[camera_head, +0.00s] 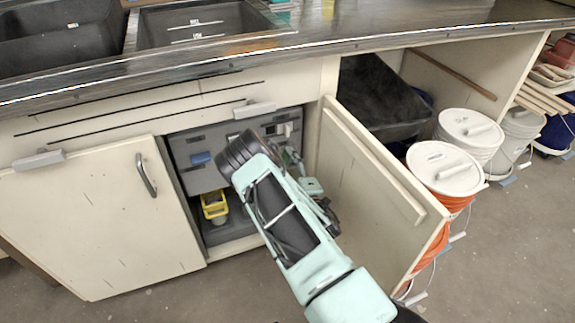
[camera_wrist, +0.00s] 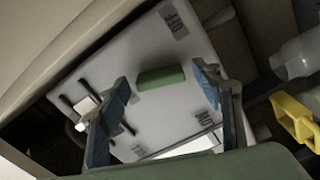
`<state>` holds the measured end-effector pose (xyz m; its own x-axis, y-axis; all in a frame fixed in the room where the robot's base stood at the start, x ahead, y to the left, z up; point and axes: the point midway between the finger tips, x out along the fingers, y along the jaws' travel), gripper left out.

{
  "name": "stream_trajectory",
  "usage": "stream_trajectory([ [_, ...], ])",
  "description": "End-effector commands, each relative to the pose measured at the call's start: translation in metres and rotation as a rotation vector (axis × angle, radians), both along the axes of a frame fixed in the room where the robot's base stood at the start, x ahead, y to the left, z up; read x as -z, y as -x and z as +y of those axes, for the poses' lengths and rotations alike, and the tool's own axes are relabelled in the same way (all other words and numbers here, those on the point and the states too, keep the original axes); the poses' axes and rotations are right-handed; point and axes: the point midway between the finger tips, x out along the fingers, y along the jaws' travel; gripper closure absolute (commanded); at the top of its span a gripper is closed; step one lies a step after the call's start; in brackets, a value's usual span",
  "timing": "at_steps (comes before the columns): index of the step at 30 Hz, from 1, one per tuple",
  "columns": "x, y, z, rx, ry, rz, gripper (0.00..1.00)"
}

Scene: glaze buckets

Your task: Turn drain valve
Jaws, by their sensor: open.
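The open sink cabinet holds a grey panel (camera_head: 192,176) with a blue handle-like piece (camera_head: 200,158) on its face. In the wrist view, a pale panel (camera_wrist: 175,108) fills the middle and bears a green bar-shaped handle (camera_wrist: 160,77). My gripper (camera_wrist: 161,78) is open, its blue-padded fingers on either side of the green handle in the picture; contact is not visible. In the head view my arm hides most of the gripper. A yellow part (camera_head: 213,206) sits low in the cabinet; a yellow piece (camera_wrist: 296,122) also shows in the wrist view. I cannot tell which part is the drain valve.
The counter (camera_head: 330,33) with sinks is above. Lidded buckets (camera_head: 446,170) and a dark bin (camera_head: 372,100) are at the right. A pale pipe (camera_wrist: 298,55) is beside the gripper.

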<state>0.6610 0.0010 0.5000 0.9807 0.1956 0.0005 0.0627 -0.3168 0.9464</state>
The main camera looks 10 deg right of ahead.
Motion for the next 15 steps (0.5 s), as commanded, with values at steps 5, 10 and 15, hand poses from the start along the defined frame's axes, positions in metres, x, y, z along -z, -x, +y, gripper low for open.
stream_trajectory([
  [5, 0.0000, 0.0003, -0.0002, 0.000, 0.000, 0.000, 0.55],
  [10, 0.0001, 0.0004, -0.0003, 0.000, 0.000, 0.000, 0.74],
  [15, 0.0000, 0.0004, -0.0003, 0.001, -0.001, 0.001, 0.82],
])
